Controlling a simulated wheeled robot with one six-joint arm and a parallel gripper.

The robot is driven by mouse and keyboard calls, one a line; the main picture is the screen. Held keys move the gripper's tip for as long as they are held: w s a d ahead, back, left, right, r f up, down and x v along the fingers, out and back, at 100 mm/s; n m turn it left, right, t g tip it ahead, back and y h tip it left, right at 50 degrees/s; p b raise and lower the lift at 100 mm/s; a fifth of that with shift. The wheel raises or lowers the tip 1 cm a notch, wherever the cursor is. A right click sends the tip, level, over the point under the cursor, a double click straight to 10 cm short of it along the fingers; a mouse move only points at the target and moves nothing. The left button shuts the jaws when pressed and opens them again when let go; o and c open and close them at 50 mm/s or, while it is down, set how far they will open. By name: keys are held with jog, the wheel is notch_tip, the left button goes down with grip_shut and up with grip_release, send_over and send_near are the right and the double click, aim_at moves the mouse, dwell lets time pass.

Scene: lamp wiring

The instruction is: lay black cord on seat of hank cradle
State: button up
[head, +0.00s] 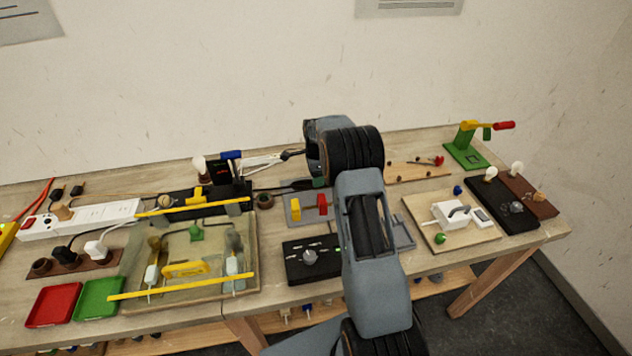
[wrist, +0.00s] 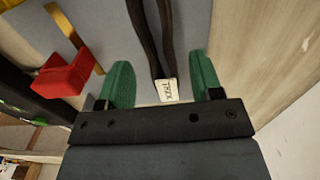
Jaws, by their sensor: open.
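The black cord shows in the wrist view (wrist: 150,38) as two dark strands side by side with a small white printed tag at the near end. It lies between the green fingertips of my gripper (wrist: 160,82), which are spread apart, with a gap on both sides. The hank cradle looks to be the grey plate (head: 293,216) with a yellow and a red upright in the head view. Its grey surface (wrist: 100,18) lies under the cord in the wrist view, with the red block at left. In the head view my arm hides part of the plate; one green fingertip shows (head: 320,183).
A black box with a knob (head: 312,259) stands in front of the plate. A clear tray with yellow bars (head: 133,291) is to the left. A wooden board with a white switch (head: 470,236) is to the right. Bare wood (wrist: 255,45) shows right of the plate.

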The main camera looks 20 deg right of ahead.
jog(key=shift+f, duration=1.25)
grip_shut()
jog(key=shift+r, duration=0.1)
